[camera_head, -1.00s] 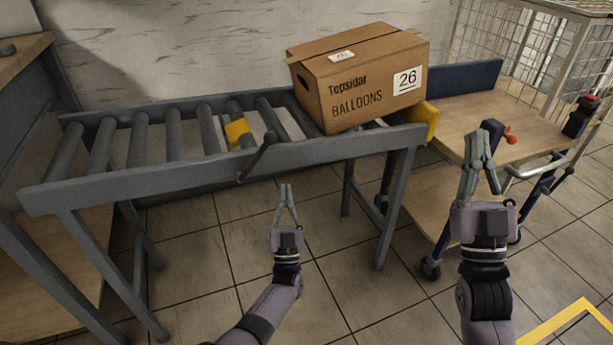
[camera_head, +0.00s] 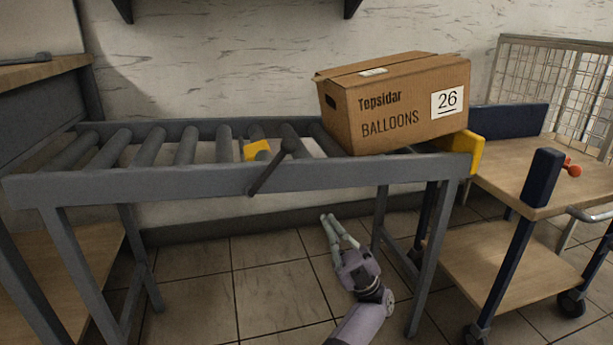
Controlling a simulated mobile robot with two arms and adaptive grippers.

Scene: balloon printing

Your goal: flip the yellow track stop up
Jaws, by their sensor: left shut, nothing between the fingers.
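A yellow track stop (camera_head: 257,150) sits between the rollers of the grey conveyor track (camera_head: 200,184), near its middle. It looks low, about level with the rollers. My left gripper (camera_head: 327,217) is shut and empty, below the track's front rail and to the right of the lever, apart from both. My right gripper is out of view.
A cardboard balloon box (camera_head: 395,105) rests on the rollers at the right, beside a yellow end plate (camera_head: 465,151). A wooden cart (camera_head: 535,190) with a red knob stands at the right. The rollers left of the stop are empty.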

